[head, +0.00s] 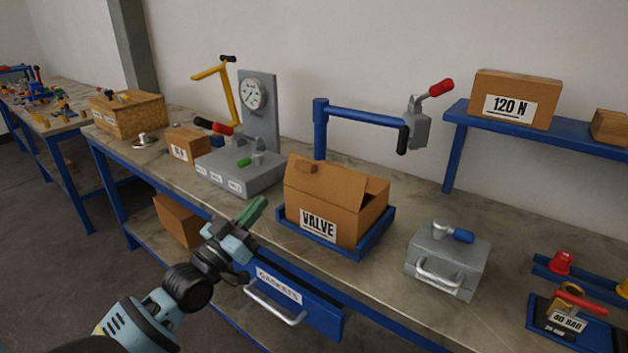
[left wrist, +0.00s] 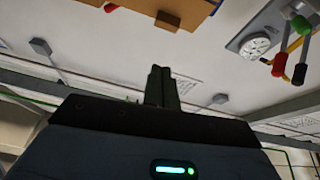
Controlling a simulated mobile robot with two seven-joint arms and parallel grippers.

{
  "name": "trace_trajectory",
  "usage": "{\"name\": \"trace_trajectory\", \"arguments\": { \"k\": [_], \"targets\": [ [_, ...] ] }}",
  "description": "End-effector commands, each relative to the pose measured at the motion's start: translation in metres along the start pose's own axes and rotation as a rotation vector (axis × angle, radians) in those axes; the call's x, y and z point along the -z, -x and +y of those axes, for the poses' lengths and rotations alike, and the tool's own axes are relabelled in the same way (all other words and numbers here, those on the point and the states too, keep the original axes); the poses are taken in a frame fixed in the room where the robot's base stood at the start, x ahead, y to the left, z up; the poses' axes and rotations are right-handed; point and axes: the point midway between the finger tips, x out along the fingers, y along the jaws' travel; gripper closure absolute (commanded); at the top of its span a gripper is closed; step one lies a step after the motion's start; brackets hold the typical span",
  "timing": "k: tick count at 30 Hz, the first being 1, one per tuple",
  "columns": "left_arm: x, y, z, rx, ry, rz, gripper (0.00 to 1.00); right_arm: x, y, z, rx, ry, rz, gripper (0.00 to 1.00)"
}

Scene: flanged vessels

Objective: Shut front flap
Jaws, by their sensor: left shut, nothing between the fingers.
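A brown cardboard box labelled VALVE (head: 345,232) sits in a blue tray (head: 348,252) on the bench. A flap with a small brown tab (head: 307,168) stands raised above the labelled front, so the box is not flat on top; the exact hinge edge is hard to tell. My left gripper (head: 257,208) is shut and empty, its green fingers left of the box and apart from it. The dark fingers also show in the left wrist view (left wrist: 162,85), below a brown board with a tab (left wrist: 167,22), likely the box flap. My right gripper is out of view.
A blue post with a side arm (head: 360,115) stands behind the box. A grey gauge block (head: 240,178) is to the left, a grey handled case (head: 447,262) to the right. A GASKETS drawer (head: 295,300) is below the bench edge. Some bare bench lies between the tray and case.

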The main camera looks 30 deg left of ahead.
Motion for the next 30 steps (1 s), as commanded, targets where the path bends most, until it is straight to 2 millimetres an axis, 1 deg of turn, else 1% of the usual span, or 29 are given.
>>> {"name": "trace_trajectory", "arguments": {
  "k": [1, 5, 10, 14, 17, 23, 30],
  "targets": [
    [-0.001, 0.008, -0.004, 0.009, -0.045, 0.009, 1.00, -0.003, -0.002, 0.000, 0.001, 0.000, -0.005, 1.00],
    [0.005, 0.014, -0.007, 0.020, -0.109, 0.030, 1.00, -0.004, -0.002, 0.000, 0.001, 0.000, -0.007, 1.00],
    [0.006, 0.013, -0.008, 0.020, -0.114, 0.033, 1.00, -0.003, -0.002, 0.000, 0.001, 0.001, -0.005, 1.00],
    [0.007, 0.005, -0.008, 0.021, -0.113, 0.034, 1.00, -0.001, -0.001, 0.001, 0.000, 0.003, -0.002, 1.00],
    [0.008, -0.007, -0.008, 0.020, -0.112, 0.036, 1.00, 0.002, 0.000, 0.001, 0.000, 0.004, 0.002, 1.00],
    [0.010, -0.039, -0.009, 0.020, -0.112, 0.036, 1.00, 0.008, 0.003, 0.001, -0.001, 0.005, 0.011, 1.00],
    [0.011, -0.077, -0.009, 0.020, -0.111, 0.035, 1.00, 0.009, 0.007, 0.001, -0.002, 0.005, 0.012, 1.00]
  ]
}}
